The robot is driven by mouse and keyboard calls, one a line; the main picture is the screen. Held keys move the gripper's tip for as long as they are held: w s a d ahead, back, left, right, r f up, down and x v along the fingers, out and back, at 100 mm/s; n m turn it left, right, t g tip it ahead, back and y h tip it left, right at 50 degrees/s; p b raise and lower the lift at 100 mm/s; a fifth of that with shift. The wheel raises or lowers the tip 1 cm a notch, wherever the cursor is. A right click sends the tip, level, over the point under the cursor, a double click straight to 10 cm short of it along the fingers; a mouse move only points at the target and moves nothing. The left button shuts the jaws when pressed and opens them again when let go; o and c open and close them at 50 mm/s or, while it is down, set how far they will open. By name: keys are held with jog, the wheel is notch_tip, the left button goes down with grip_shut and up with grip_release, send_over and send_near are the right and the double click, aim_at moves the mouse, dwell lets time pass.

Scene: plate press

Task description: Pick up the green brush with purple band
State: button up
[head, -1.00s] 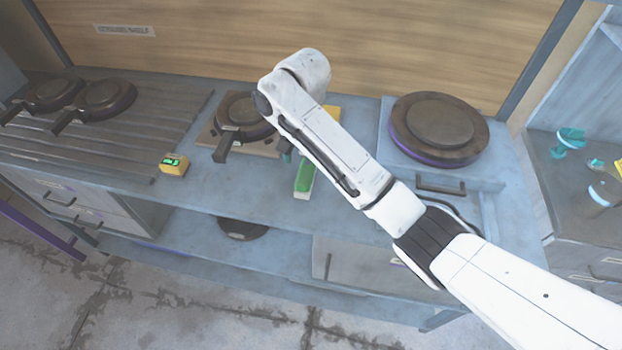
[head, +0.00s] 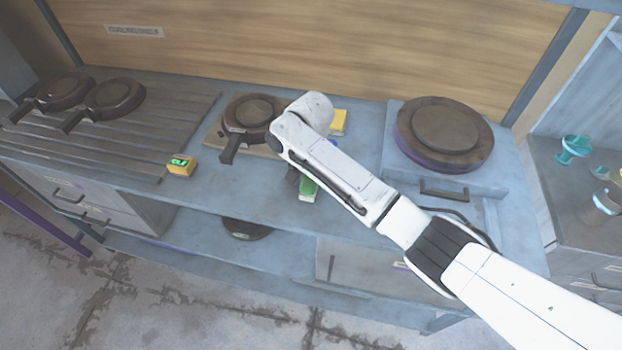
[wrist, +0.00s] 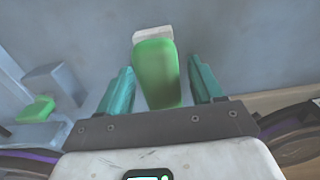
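The green brush (head: 308,188) lies on the blue-grey counter near its front edge, partly hidden by my arm in the head view. In the wrist view the green brush (wrist: 157,72) shows a rounded green body with a whitish end pointing away from me. No purple band can be made out on it in the wrist view. My gripper (wrist: 160,88) is open, with one teal finger on each side of the brush and gaps on both sides. My fingers are mostly hidden behind my arm in the head view.
A pan (head: 248,118) on a wooden board, a yellow block (head: 338,122) and a large round plate press (head: 445,135) stand behind. A yellow device with a green display (head: 181,166) is to the left. Bare counter (head: 225,190) lies between it and the brush.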

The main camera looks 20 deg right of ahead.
jog(key=c, duration=1)
jog(key=shift+r, duration=0.1)
jog(key=shift+r, duration=0.2)
notch_tip(320, 180, up, 2)
jog(key=shift+a+r+b, duration=0.1)
jog(key=shift+b, duration=0.4)
jog(key=s+r+p, duration=0.1)
jog(key=r, duration=0.1)
jog(key=s+r, duration=0.1)
jog(key=r, duration=0.1)
jog(key=s+a+r+p, duration=0.1)
jog(key=s+r, duration=0.1)
jog(key=shift+p, duration=0.35)
jog(key=shift+s+a+r+p, duration=0.5)
jog(key=shift+s+r+p, duration=0.2)
jog(key=shift+s, duration=0.85)
jog(key=shift+s+a+r+p, duration=0.55)
jog(key=shift+s+r+p, duration=0.15)
jog(key=shift+s, duration=0.9)
jog(key=shift+s+a+r+p, duration=0.5)
jog(key=shift+s+r+p, duration=0.15)
jog(key=shift+s, duration=0.9)
